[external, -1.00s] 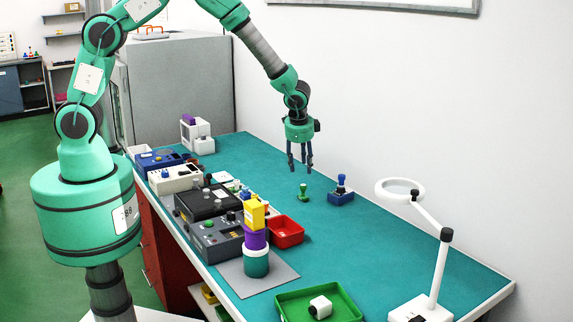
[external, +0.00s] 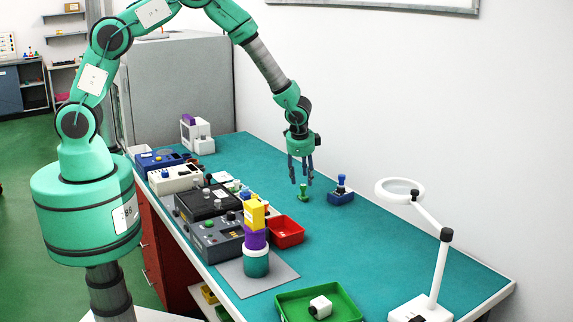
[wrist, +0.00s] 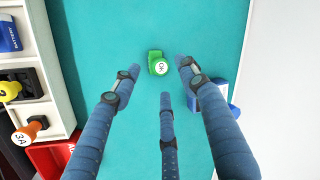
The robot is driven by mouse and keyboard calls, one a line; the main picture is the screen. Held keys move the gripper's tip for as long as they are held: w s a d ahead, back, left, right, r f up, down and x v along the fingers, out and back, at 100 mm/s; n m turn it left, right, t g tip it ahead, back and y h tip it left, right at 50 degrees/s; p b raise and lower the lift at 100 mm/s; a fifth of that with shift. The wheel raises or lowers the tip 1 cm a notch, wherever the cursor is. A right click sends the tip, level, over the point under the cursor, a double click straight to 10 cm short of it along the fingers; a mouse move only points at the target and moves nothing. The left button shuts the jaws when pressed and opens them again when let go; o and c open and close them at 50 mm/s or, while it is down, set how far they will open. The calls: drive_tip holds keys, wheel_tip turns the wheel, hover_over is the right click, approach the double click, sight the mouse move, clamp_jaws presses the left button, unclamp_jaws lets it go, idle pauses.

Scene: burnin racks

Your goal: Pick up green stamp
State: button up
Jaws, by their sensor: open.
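The green stamp (external: 303,194) stands upright on the teal bench top, just left of a blue stamp on its blue pad. In the wrist view the green stamp (wrist: 158,64) shows from above, with a white round label on its top. My gripper (external: 301,180) points down just above the green stamp, fingers spread and empty. In the wrist view its blue fingers (wrist: 158,78) are open, with the stamp near the gap between the two upper fingertips. I cannot tell the exact height left between fingertips and stamp.
The blue stamp and pad (external: 341,194) stand close to the right of the gripper. A red bin (external: 287,236), stacked colored containers (external: 256,262) and several boxes line the bench's left side. A magnifier lamp (external: 440,262) and green tray (external: 342,312) are nearer. The bench behind is clear.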

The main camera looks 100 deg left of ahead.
sight(303, 185)
drive_tip(key=shift+x, duration=2.15)
clamp_jaws()
